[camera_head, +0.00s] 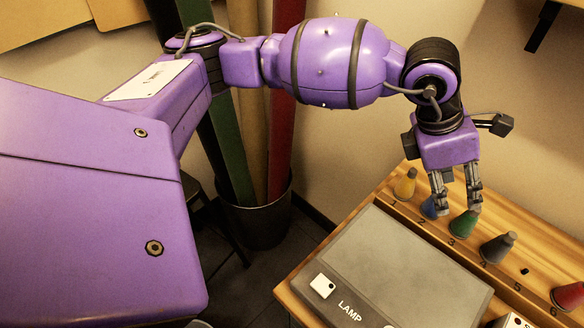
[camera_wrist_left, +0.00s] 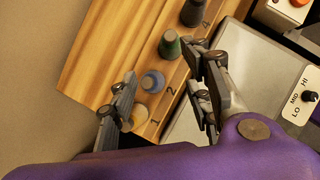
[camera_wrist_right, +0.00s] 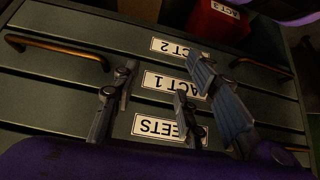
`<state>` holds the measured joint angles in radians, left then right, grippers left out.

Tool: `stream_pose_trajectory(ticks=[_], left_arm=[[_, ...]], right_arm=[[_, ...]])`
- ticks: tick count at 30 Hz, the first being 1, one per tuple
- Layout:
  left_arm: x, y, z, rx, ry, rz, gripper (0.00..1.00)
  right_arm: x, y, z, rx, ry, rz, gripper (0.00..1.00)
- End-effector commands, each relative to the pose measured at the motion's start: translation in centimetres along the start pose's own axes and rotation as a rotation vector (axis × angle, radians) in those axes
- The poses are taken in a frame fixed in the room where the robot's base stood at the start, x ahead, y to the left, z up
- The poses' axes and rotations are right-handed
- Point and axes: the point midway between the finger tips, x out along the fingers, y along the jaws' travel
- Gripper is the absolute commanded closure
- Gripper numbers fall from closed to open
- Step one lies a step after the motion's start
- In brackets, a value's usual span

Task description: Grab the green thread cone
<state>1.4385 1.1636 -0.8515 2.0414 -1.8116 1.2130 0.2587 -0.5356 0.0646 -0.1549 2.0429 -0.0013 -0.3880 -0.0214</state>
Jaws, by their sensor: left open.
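The green thread cone (camera_head: 464,225) stands upright in the wooden rack near the number 3. My left gripper (camera_head: 456,207) is open above the rack, fingers pointing down, with the right-hand finger in front of or near the green cone's tip. In the left wrist view the green cone (camera_wrist_left: 170,46) shows near the right-hand fingertip, and the blue cone (camera_wrist_left: 152,82) lies between the fingers (camera_wrist_left: 160,66). Nothing is held. My right gripper (camera_wrist_right: 163,68) shows only in its own wrist view, fingers apart and empty, facing labelled drawers.
Blue (camera_head: 429,208), yellow (camera_head: 405,185), dark grey (camera_head: 497,247) and red (camera_head: 570,296) cones stand in the same rack. A grey lamp panel (camera_head: 400,270) lies in front. Drawers (camera_wrist_right: 60,85) with metal handles fill the right wrist view. A bin (camera_head: 255,215) holds fabric rolls.

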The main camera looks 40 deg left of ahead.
Motion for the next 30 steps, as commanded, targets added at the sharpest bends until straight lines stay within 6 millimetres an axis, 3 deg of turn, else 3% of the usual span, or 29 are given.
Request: stream_pose_trajectory(ticks=[8,24,30], left_arm=[[0.7,-0.9,0.9,0.073,-0.032,-0.011,0.55],[7.4,-1.5,1.2,0.067,-0.03,-0.011,0.55],[8.2,-1.5,1.2,0.067,-0.031,-0.01,0.55]], right_arm=[[0.3,0.4,-0.5,-0.01,0.01,0.003,0.6],[-0.5,0.6,-0.2,-0.009,0.001,0.007,0.6],[-0.5,0.7,0.1,-0.008,-0.005,0.008,0.6]])
